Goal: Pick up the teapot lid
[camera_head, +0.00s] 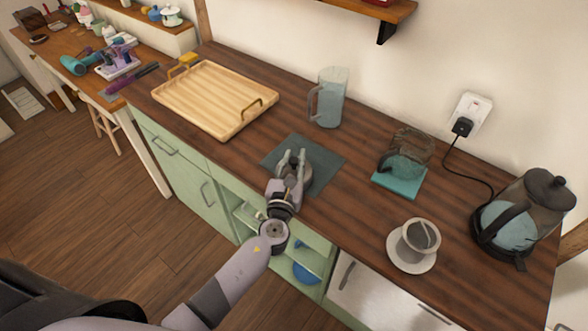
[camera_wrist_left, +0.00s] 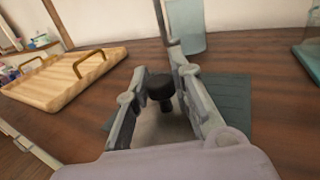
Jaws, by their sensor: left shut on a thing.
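The teapot lid, a round grey disc with a black knob (camera_wrist_left: 160,88), is at the dark slate mat (camera_head: 330,163) on the wooden counter. My left gripper (camera_head: 292,156) points down over it and is shut with its fingers either side of the knob. The fingers hide much of the lid in the head view. I cannot tell whether the lid touches the mat. A glass teapot (camera_head: 410,152) with a dark handle and no lid on it stands on a teal pad (camera_head: 400,182) to the right. My right gripper is not in view.
A wooden tray (camera_head: 215,97) lies to the left and a glass jug (camera_head: 329,97) stands behind the mat. A cup on a saucer (camera_head: 408,262) and a kettle (camera_head: 527,215) stand to the right. A wall shelf (camera_head: 365,10) is above. Bare counter lies around the mat.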

